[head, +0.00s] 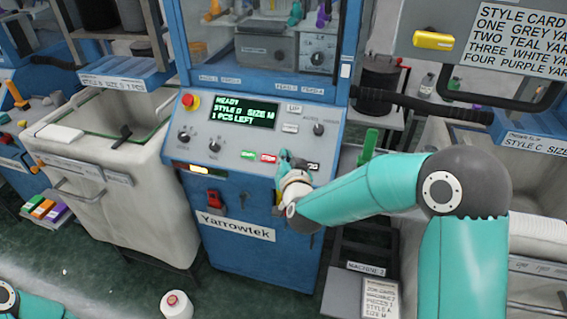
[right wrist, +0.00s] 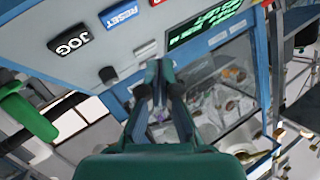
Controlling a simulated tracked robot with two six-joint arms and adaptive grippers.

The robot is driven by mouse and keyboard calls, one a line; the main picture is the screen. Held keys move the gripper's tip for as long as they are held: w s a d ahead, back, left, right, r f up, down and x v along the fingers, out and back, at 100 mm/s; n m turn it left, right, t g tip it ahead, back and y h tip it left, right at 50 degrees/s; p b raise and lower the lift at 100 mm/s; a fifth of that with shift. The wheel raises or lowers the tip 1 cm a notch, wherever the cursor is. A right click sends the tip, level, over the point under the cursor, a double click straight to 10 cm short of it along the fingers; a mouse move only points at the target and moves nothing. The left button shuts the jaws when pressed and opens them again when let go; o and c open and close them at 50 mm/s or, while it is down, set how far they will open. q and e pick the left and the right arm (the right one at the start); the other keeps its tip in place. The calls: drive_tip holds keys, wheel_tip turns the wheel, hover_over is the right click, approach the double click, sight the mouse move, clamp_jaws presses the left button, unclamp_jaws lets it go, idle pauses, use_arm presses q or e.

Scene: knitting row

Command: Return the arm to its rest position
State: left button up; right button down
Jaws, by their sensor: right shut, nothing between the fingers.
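My right arm (head: 370,190) reaches in from the right, bent at the elbow, across the front of the blue knitting machine. My right gripper (head: 284,155) is at the lower edge of the machine's control panel (head: 240,135), near the row of buttons and hiding part of it. In the right wrist view the gripper's fingers (right wrist: 160,70) are together with nothing between them. Whether the tips touch the panel I cannot tell. Part of my left arm (head: 30,305) shows at the bottom left; its gripper is out of the picture.
The panel's screen (head: 243,112) reads "READY, STYLE D SIZE M, 1 PCS LEFT". The JOG button (right wrist: 70,41) and RESET button (right wrist: 120,14) are close to the gripper. A pale bin (head: 130,175) stands left. A white cone (head: 176,304) is on the floor. A black bar (head: 425,104) extends right.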

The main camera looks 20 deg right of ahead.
idle(0.3)
drive_tip(key=s+a+f+n+g+y, duration=0.15)
drive_tip(key=s+f, duration=0.25)
drive_tip(key=f, duration=0.4)
drive_tip(key=s+a+f+n+g+y, duration=0.1)
drive_tip(key=s+f+g, duration=0.2)
drive_tip(key=s+f, duration=0.35)
drive_tip(key=s+a+f+n+g+y, duration=0.1)
drive_tip(key=s+a+f+g+y, duration=0.15)
drive_tip(key=f, duration=0.65)
drive_tip(key=s+a+f+g, duration=0.1)
drive_tip(key=s+f+g, duration=0.1)
drive_tip(key=s, duration=0.5)
drive_tip(key=s+a+f+g+y, duration=0.1)
drive_tip(key=s+f+g, duration=0.2)
drive_tip(key=s+f, duration=0.2)
drive_tip(key=s+a+f+g, duration=0.1)
drive_tip(key=s+f+g, duration=0.2)
drive_tip(key=s, duration=0.6)
drive_tip(key=shift+s+f+n, duration=0.15)
drive_tip(key=shift+f+n, duration=0.1)
drive_tip(key=shift+n, duration=0.2)
